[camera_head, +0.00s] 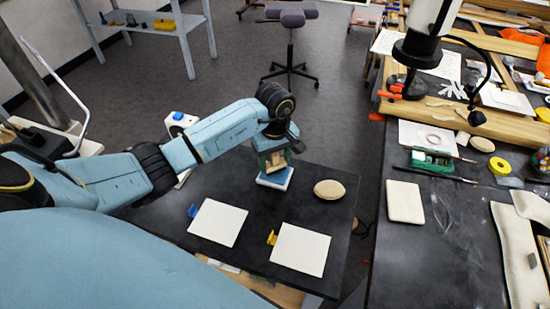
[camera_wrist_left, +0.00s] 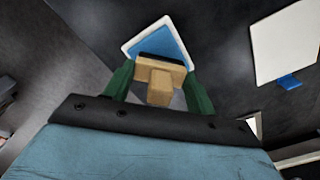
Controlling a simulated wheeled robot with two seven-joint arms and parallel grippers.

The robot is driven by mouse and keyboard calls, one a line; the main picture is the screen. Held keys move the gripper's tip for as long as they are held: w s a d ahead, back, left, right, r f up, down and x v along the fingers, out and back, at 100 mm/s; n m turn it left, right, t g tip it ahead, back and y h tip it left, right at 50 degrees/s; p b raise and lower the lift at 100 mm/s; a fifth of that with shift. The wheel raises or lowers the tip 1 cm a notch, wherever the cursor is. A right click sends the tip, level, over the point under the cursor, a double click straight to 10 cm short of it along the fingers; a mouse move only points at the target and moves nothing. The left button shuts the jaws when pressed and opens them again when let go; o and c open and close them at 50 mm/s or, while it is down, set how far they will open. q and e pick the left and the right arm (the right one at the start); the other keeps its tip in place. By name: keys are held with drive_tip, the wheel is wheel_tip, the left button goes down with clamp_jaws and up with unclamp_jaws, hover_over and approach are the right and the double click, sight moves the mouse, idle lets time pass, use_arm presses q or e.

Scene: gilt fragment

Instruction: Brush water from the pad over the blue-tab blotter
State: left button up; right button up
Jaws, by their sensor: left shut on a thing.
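My left gripper (camera_head: 273,158) is shut on a wooden brush (camera_wrist_left: 158,82), whose block also shows in the head view (camera_head: 270,163). The brush is at the pad (camera_wrist_left: 166,42), a blue surface in a white-rimmed tray that also shows in the head view (camera_head: 276,180). I cannot tell whether its bristles touch the pad. The blue-tab blotter (camera_head: 217,222), a white square with a blue tab (camera_head: 193,211), lies left of and nearer than the pad; it also shows in the wrist view (camera_wrist_left: 284,38). My right gripper is not in view.
A yellow-tab blotter (camera_head: 300,249) lies right of the blue-tab one. A beige oval object (camera_head: 329,189) sits right of the pad. A cluttered dark bench (camera_head: 440,250) stands at right, beyond a gap. Black table surface is bare between these things.

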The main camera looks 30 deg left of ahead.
sight(278, 154)
use_arm(q)
drive_tip(key=shift+f+b, duration=0.65)
idle(2.0)
drive_tip(key=shift+r+p, duration=2.2)
drive_tip(key=shift+r, duration=1.4)
drive_tip(key=shift+w+d+r+b, duration=0.1)
drive_tip(key=shift+d+r+b, duration=0.05)
drive_tip(key=shift+d+b, duration=0.2)
drive_tip(key=s+d+r+m+b, duration=0.5)
drive_tip(key=d+m+b, duration=0.2)
drive_tip(key=m, duration=0.4)
drive_tip(key=shift+s+d+m, duration=0.2)
drive_tip(key=shift+d+m, duration=0.1)
drive_tip(key=shift+d, duration=0.3)
